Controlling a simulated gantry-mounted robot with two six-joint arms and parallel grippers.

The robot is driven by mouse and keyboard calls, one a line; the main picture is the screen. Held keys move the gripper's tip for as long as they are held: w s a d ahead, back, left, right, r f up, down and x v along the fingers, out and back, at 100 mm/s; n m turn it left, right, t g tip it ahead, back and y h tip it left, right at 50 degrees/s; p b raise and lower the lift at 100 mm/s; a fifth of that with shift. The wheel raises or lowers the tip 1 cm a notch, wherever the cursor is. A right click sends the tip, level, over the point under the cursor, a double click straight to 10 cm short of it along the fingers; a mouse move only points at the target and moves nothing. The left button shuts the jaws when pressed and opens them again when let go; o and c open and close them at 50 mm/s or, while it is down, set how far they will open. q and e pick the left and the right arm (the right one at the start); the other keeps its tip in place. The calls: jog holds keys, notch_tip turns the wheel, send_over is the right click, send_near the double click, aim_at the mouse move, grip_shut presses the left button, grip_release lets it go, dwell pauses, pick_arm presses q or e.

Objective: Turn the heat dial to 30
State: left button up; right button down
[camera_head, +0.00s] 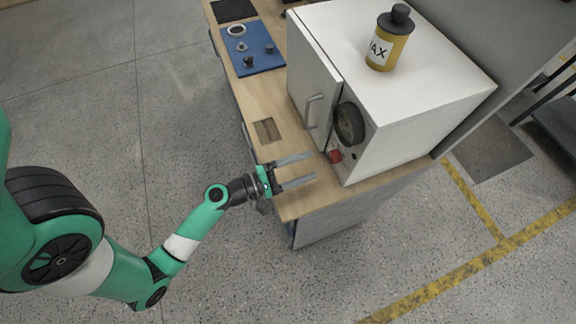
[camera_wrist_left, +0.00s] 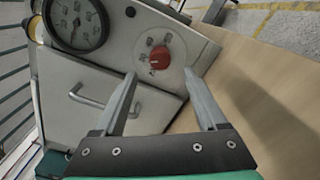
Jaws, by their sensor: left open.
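The heat dial is a red knob (camera_head: 335,156) low on the front of a white cabinet (camera_head: 372,85). In the left wrist view the red knob (camera_wrist_left: 159,58) sits on a pale round plate with dark marks around it, too small to read. My left gripper (camera_head: 314,167) is open and empty, just in front of the knob. In the left wrist view the two fingers (camera_wrist_left: 162,75) point toward the panel on either side of the knob's line, and appear short of it. My right gripper is in neither view.
A large black gauge (camera_head: 349,124) sits above the knob, beside the door handle (camera_head: 313,112). A yellow wax can (camera_head: 388,40) stands on top of the cabinet. A blue board (camera_head: 251,48) with small parts lies on the wooden bench (camera_head: 268,105). The bench front is otherwise mostly clear.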

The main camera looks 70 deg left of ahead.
pick_arm(q)
jog(key=s, duration=0.5)
jog(key=shift+s+a, duration=0.1)
dwell(0.3)
